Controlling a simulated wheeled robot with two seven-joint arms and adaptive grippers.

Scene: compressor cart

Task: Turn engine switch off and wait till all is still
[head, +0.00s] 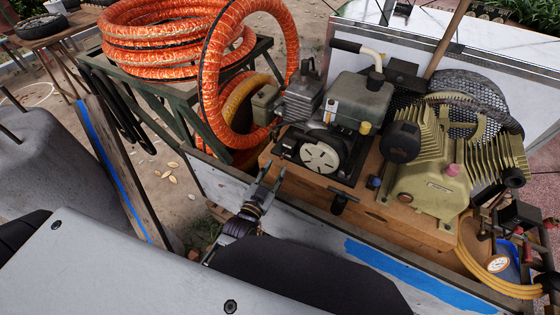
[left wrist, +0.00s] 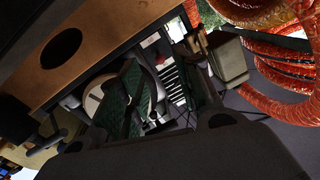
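My left gripper (head: 271,174) is open and empty, just left of and in front of the engine. In the left wrist view its two fingers (left wrist: 160,95) stand apart, with the starter cover (left wrist: 93,101) partly hidden behind them. My right gripper is not in view.
A green-gold compressor (head: 430,185) with a black mesh guard stands right of the engine. Orange hose coils (head: 165,40) lie on a rack at the left. A gauge (head: 498,264) is at lower right.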

